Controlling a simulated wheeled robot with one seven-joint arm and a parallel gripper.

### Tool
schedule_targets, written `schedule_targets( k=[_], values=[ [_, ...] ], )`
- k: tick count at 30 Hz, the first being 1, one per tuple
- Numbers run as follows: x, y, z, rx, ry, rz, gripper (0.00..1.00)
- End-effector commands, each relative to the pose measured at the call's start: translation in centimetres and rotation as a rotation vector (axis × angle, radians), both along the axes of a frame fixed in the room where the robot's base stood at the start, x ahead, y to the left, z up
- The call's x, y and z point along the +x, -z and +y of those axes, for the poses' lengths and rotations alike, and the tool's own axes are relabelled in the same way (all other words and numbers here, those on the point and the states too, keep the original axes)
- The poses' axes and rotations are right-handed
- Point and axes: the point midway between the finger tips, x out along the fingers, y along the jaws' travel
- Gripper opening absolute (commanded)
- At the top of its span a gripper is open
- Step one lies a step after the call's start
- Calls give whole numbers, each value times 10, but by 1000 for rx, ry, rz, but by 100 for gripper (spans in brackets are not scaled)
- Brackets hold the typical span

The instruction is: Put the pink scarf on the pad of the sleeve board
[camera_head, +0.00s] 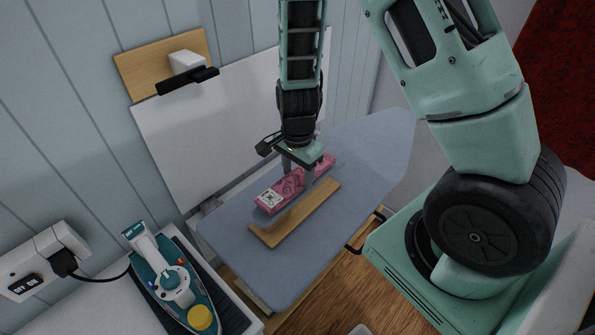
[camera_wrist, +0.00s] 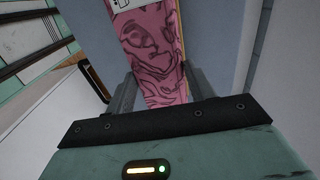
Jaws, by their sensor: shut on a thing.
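The pink scarf (camera_head: 281,190) is a folded, flat bundle with a dark line pattern and a white label. My gripper (camera_head: 298,177) points down and is shut on it. In the wrist view the scarf (camera_wrist: 153,50) runs out between my two fingers. The sleeve board (camera_head: 300,214) has a long pale wooden base lying on the ironing board. Its grey-blue pad (camera_head: 297,211) shows partly below the scarf; the scarf hides most of it. The scarf lies over the pad, roughly along it. I cannot tell whether they touch.
The blue-grey ironing board (camera_head: 365,145) has free room at its far right end. A teal and white iron (camera_head: 165,270) stands at the lower left, with a cord to a wall socket (camera_head: 38,262). A white panel (camera_head: 215,130) stands behind.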

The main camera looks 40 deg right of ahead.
Motion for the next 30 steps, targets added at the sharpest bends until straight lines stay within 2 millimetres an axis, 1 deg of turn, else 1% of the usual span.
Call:
schedule_targets(
  k=[30],
  values=[
    [0, 13, 0, 0, 0, 0, 30]
  ],
)
